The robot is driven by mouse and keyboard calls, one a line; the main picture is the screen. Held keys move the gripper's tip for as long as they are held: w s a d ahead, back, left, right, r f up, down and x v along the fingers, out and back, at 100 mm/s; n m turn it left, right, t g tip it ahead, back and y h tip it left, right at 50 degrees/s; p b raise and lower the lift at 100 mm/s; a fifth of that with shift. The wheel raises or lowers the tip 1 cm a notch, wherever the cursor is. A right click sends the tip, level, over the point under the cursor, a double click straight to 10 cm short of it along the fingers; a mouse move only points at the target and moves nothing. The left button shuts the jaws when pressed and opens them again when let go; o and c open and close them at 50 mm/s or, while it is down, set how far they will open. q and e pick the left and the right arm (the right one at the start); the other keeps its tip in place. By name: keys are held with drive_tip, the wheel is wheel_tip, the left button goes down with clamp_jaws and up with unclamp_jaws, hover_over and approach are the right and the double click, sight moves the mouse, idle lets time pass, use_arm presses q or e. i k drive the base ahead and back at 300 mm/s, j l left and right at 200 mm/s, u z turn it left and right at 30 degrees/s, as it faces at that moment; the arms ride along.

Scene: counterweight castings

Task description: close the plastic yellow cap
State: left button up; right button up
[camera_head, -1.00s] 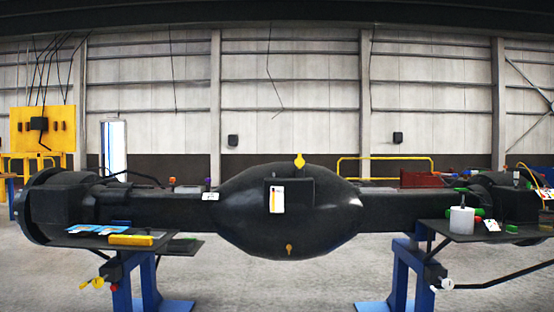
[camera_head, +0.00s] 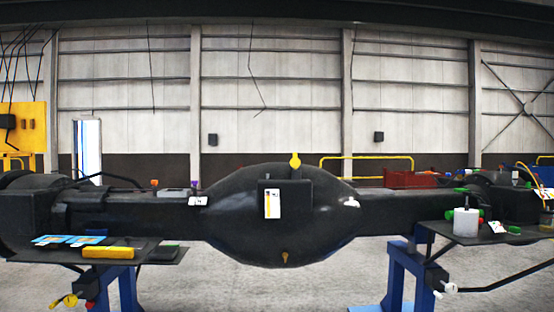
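A round yellow piece (camera_head: 295,161) stands upright on top of the large black axle housing (camera_head: 240,225), near the middle of the view. A smaller dull-yellow piece (camera_head: 285,257) sits low on the front of the same housing. I cannot tell for certain which one is the plastic cap, or whether either is open or closed. Neither of my grippers shows in the head view, and nothing is seen touching these pieces.
A left shelf holds a yellow block (camera_head: 108,252) and blue-and-white packets (camera_head: 68,240). A right shelf (camera_head: 470,238) carries a white cylinder (camera_head: 466,222) and small green and red parts. Blue stands (camera_head: 405,285) support the axle. A yellow rail (camera_head: 366,158) stands behind.

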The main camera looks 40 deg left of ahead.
sight(295, 162)
drive_tip(key=i+j+u, duration=0.1)
drive_tip(key=j, duration=0.3)
drive_tip(key=i+j, duration=0.1)
drive_tip(key=j, duration=0.3)
drive_tip(key=i+j+u, duration=0.15)
drive_tip(key=j, duration=0.6)
drive_tip(key=i+j, duration=0.1)
drive_tip(key=j, duration=0.25)
drive_tip(key=i+j, duration=0.15)
drive_tip(key=j, duration=0.2)
drive_tip(key=i+j, duration=0.1)
drive_tip(key=j, duration=0.2)
drive_tip(key=i+j, duration=0.1)
drive_tip(key=j, duration=0.25)
drive_tip(key=i+j, duration=0.1)
drive_tip(key=j, duration=0.25)
drive_tip(key=i+j+z, duration=0.1)
drive_tip(key=z, duration=0.3)
drive_tip(key=i+j+z, duration=0.15)
drive_tip(key=z, duration=0.25)
drive_tip(key=i+j+z, duration=0.35)
drive_tip(key=i+j, duration=0.15)
drive_tip(key=j, duration=0.2)
drive_tip(key=i+j, duration=0.2)
drive_tip(key=j, duration=0.15)
drive_tip(key=i+j+z, duration=0.1)
drive_tip(key=j, duration=0.3)
drive_tip(key=i, duration=0.05)
